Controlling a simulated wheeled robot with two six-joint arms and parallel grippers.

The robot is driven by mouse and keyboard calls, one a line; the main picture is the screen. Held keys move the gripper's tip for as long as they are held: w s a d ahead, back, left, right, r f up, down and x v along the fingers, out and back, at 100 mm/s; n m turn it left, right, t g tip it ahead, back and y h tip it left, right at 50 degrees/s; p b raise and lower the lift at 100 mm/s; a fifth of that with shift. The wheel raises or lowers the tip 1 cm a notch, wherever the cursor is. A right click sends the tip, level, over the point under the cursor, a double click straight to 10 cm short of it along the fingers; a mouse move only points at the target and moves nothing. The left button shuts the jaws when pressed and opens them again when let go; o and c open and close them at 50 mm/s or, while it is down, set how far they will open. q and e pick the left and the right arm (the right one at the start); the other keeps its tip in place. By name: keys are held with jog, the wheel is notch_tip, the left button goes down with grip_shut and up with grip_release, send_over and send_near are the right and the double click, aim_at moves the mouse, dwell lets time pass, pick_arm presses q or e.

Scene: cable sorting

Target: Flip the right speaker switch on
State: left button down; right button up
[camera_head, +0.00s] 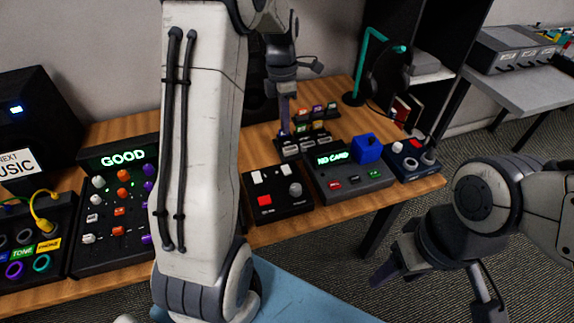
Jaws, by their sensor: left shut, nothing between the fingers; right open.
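A dark upright shape (258,98), possibly the right speaker, stands at the back of the desk behind my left arm. My arm covers most of it, and no switch on it can be made out. My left gripper (285,126) points down, shut and empty, in front of that shape and just above or behind the small slotted rack; I cannot tell whether it touches anything. My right gripper (388,268) is open and empty, low at the right, off the desk's front edge. The left speaker (35,120) is a black box with a lit blue spot.
A mixer panel reading GOOD (115,205), a black button box (278,190), a NO CARD reader (345,180) with a blue cube (367,148), and a small dark box (412,160) line the desk. A teal headphone stand (358,75) is behind.

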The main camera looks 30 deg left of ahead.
aim_at(288, 172)
pick_arm(q)
jog(key=shift+f, duration=0.1)
jog(key=f, duration=0.9)
jog(key=s+d+f, duration=0.1)
jog(key=f, duration=0.3)
jog(key=shift+s+d+f, duration=0.1)
jog(key=shift+f, duration=0.3)
pick_arm(e)
jog(key=shift+f, duration=0.25)
pick_arm(q)
jog(key=shift+d, duration=0.1)
